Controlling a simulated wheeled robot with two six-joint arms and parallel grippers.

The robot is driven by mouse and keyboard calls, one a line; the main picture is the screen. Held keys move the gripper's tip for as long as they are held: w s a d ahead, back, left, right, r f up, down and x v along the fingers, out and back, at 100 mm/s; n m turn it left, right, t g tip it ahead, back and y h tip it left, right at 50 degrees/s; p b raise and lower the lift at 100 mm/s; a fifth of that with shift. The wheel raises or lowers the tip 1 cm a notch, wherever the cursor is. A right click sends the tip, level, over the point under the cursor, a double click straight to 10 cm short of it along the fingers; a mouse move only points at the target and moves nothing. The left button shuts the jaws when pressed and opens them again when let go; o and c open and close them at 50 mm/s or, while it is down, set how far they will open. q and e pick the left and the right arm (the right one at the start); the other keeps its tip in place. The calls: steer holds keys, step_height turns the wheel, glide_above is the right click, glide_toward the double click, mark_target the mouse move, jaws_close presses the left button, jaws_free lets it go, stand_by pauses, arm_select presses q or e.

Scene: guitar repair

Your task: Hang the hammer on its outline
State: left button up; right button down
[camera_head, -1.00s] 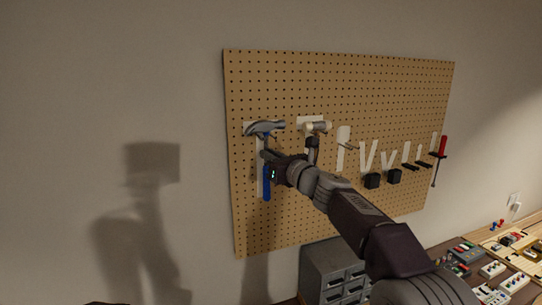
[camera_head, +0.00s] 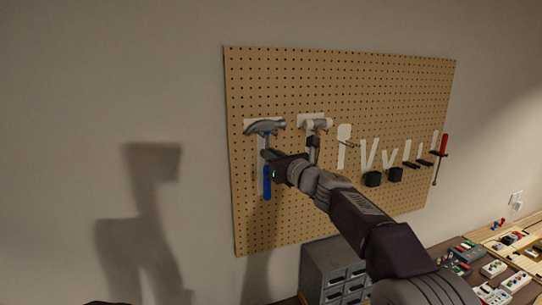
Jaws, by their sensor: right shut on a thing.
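A claw hammer with a grey metal head (camera_head: 264,127) and a blue grip (camera_head: 267,184) is upright against the left part of the pegboard (camera_head: 300,85). Its head covers most of a white hammer outline (camera_head: 250,123), whose edges show around it. My right gripper (camera_head: 268,158) is shut on the hammer's handle, just below the head. Whether the hammer rests on a hook is hidden. My left gripper is not in view.
Further right on the board are white tool outlines (camera_head: 343,146), black holders (camera_head: 373,179) and a red-handled screwdriver (camera_head: 443,144). Below stand a grey drawer cabinet (camera_head: 322,266) and a bench with small pedals (camera_head: 493,269). The wall left of the board is clear.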

steer(key=shift+f, duration=0.15)
steer(key=c, duration=1.4)
jaws_free()
steer(key=shift+o, duration=0.2)
steer(key=shift+f, duration=0.1)
steer(key=b+v, duration=0.4)
steer(key=v, duration=0.5)
steer(key=shift+b, duration=0.35)
steer(key=shift+s, duration=0.1)
